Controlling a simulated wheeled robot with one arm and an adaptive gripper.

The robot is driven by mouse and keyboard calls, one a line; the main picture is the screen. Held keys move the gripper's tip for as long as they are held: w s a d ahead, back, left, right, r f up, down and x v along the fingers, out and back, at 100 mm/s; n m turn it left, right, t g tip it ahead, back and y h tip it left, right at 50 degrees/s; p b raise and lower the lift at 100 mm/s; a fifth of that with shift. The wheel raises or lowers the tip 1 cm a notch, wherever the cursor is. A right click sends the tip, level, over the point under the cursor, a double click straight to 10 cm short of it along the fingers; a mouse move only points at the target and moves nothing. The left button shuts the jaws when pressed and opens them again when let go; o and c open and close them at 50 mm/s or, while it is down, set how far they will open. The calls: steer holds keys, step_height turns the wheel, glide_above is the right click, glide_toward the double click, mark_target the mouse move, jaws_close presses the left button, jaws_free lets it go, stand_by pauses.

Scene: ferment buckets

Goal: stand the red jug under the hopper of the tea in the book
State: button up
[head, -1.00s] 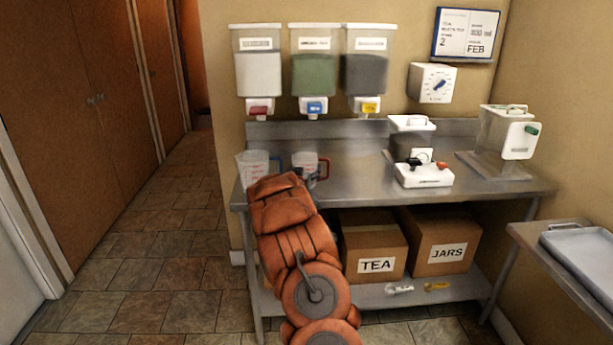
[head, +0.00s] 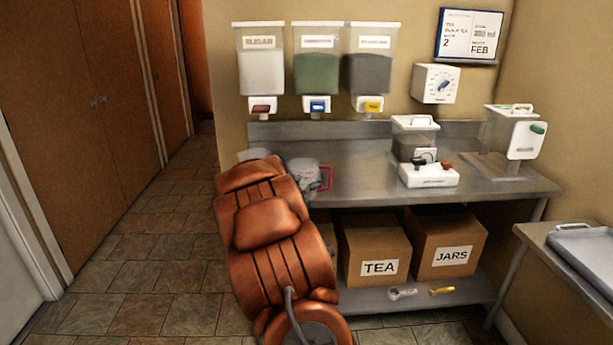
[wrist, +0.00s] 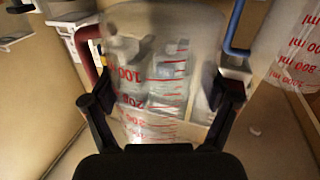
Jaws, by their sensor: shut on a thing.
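The red-handled clear jug (head: 304,172) is on or just above the left part of the steel bench; I cannot tell which. Three wall hoppers hang above: white contents (head: 262,72), green contents (head: 317,74), dark grey contents (head: 371,74). The wall page (head: 469,34) seems to name a tea; its small text is blurred.
The steel bench (head: 370,185) is clear between the jugs and the white-based device (head: 429,175). A white dial box (head: 435,83) hangs on the wall. A clear container with a white front (head: 508,135) stands at right. TEA (head: 375,245) and JARS (head: 447,240) boxes sit below.

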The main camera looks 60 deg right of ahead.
steer(key=shift+s+r+v, duration=0.1)
steer(key=shift+v, duration=0.7)
steer(key=shift+s+r+v, duration=0.1)
steer(key=shift+s+v, duration=0.05)
steer(key=shift+v, duration=0.7)
steer(key=shift+d, duration=0.1)
steer(key=w+a+r+n+t+y+p, duration=0.2)
steer(key=w+a+r+n+t+y, duration=0.15)
steer(key=w+a, duration=0.7)
steer(key=w+a+r+n+t+y+p, duration=0.1)
steer(key=w+a+r+n+t+y, duration=0.3)
steer(key=w+a, duration=0.7)
steer(key=w+a+n+t+y+p, duration=0.1)
steer(key=w+a+n+y, duration=0.1)
steer(key=a, duration=0.9)
steer(key=w+a+r+n+t+y+p, duration=0.1)
steer(key=w+a+n+t+y, duration=0.1)
steer(key=a, duration=0.8)
steer(key=w+a+r+n+t+y+p, duration=0.1)
steer(key=a+y, duration=0.4)
steer(key=a, duration=0.6)
steer(key=shift+w+a+n+p, duration=0.35)
steer(key=shift+w+n, duration=0.4)
steer(key=shift+w, duration=0.4)
steer(key=shift+y, duration=0.25)
